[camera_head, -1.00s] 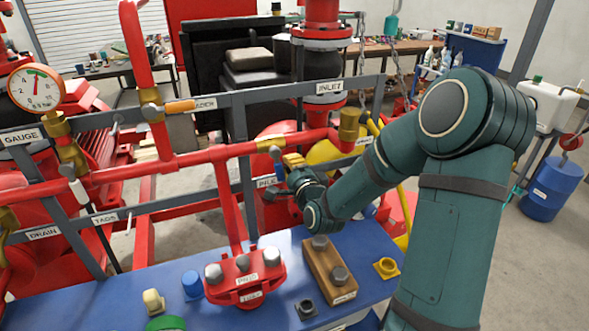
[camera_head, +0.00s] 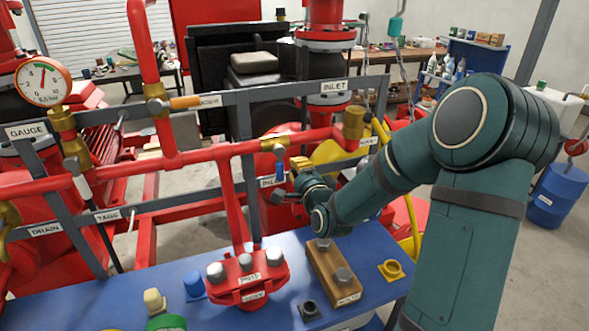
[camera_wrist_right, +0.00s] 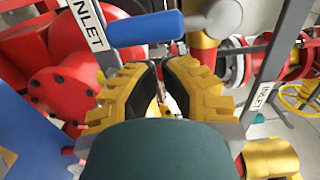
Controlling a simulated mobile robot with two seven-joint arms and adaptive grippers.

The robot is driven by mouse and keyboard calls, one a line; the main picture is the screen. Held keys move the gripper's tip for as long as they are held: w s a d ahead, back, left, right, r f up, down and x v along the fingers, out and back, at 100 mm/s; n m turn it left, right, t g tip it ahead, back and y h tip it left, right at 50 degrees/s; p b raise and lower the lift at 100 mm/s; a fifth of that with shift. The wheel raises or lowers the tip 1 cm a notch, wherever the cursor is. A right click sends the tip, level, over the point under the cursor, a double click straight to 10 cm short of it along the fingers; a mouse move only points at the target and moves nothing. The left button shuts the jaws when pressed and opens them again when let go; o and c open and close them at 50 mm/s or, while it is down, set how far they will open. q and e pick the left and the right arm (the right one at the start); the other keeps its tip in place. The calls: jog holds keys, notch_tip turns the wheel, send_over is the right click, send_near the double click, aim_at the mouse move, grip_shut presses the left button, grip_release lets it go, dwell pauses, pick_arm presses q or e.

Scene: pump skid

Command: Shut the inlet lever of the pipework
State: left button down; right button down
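The inlet lever has a blue handle (camera_head: 279,167) that hangs down from its valve, across the red pipe. In the right wrist view the blue handle (camera_wrist_right: 145,28) lies crosswise just past the fingertips, joined to a silver hub (camera_wrist_right: 220,17). My right gripper (camera_head: 290,178) is to the right of the handle in the head view. In the wrist view its yellow fingers (camera_wrist_right: 161,66) are drawn together with only a narrow gap and no object between them. I cannot tell whether they touch the handle. My left gripper is not in view.
A grey frame rail with an INLET label (camera_head: 272,181) runs behind the lever. An orange-handled lever (camera_head: 185,102) and a pressure gauge (camera_head: 43,82) are to the left. Below, a blue bench (camera_head: 75,308) carries a red block (camera_head: 246,280) and a wooden block (camera_head: 334,275).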

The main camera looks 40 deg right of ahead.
jog(key=b+v, duration=0.2)
jog(key=v, duration=0.5)
jog(key=shift+s, duration=0.35)
jog(key=shift+a, duration=0.15)
